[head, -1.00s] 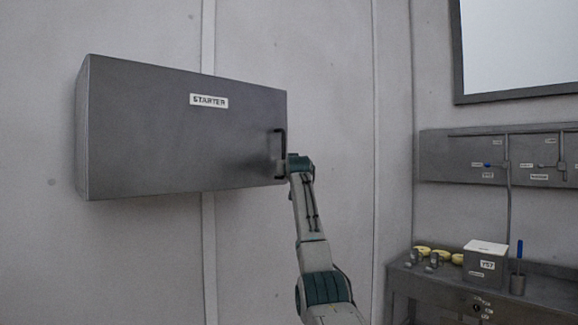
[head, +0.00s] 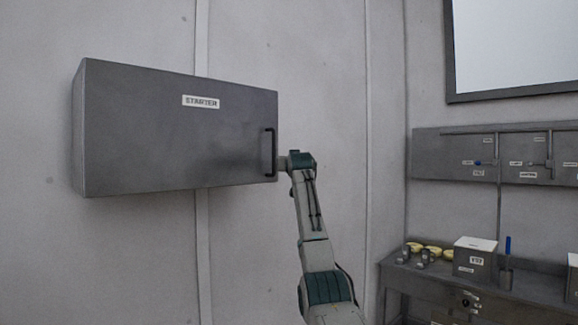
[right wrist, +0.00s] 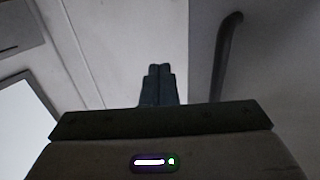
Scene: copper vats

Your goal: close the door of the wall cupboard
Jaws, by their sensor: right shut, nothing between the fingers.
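The wall cupboard (head: 78,135) is a grey metal box on the wall, at the left of the head view. Its door (head: 150,130) has a STARTER label and a dark bar handle (head: 270,152) near the right edge. The door looks flush with the box; no gap shows, though its right side is hidden. My right gripper (head: 282,163) is at the door's right edge, just right of the handle. In the right wrist view its fingers (right wrist: 158,84) are together and empty, with the handle (right wrist: 226,55) to their right, apart from them. My left gripper is out of view.
A bench (head: 535,289) with a white-lidded box (head: 475,258), a blue-handled tool in a cup and small yellow items stands at the right. A grey wall panel (head: 435,158) and a bright window (head: 515,45) are above it. Bare wall lies between cupboard and panel.

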